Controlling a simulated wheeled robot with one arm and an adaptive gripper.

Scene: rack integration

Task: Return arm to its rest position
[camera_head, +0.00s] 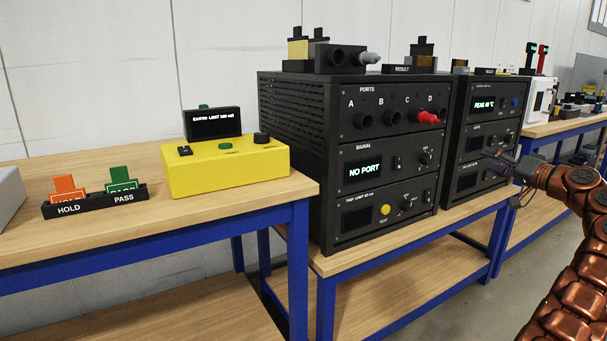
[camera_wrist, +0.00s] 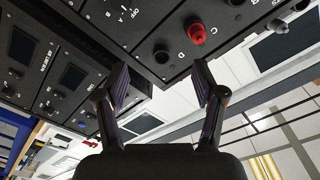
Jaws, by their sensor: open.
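My gripper (camera_head: 497,153) is at the right in the head view, in front of the right-hand black rack unit (camera_head: 478,135). In the wrist view my gripper (camera_wrist: 162,85) has its two fingers spread apart with nothing between them. Beyond the fingertips in the wrist view is a black panel with round ports and a red plug (camera_wrist: 196,33). The red plug also shows in the head view (camera_head: 428,118), in the port row near D. My copper-coloured arm comes in from the right edge. Whether a fingertip touches the rack cannot be told.
The left black rack (camera_head: 350,170) reads "NO PORT" and stands on a wooden bench with blue legs. A yellow tester (camera_head: 225,165) and a HOLD/PASS tag holder (camera_head: 95,206) are on the left bench (camera_head: 235,205). Floor (camera_head: 440,305) is open in front of the benches.

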